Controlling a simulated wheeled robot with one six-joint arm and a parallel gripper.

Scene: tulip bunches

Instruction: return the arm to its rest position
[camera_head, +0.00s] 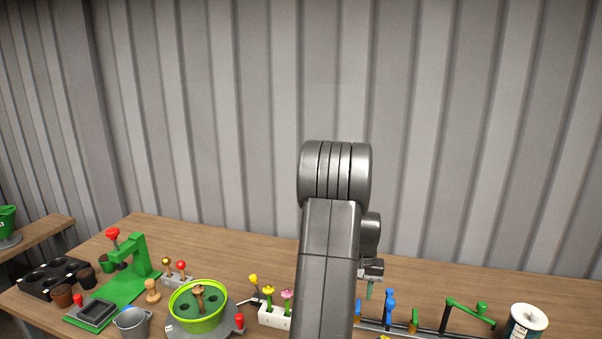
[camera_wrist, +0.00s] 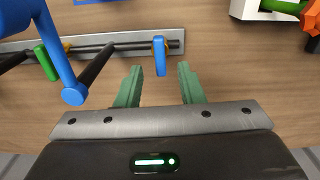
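My gripper (camera_wrist: 159,78) shows in the wrist view with its two green fingers spread apart and nothing between their pads. A small blue clip (camera_wrist: 160,56) on a dark rod appears just beyond the fingertips, in line with the gap; I cannot tell how far below it is. In the head view my arm rises in the middle and bends down over the table. My gripper (camera_head: 369,291) shows there only in part, beside the arm and above the rail of tools; the arm hides the rest.
The wooden table (camera_head: 236,255) holds a green press (camera_head: 137,262), a lime-rimmed round tub (camera_head: 197,305), a grey bucket (camera_head: 132,322), a white block with flowers (camera_head: 274,316) and a white can (camera_head: 525,322). A green crank (camera_head: 468,309) stands at right. A corrugated wall (camera_head: 230,110) is behind.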

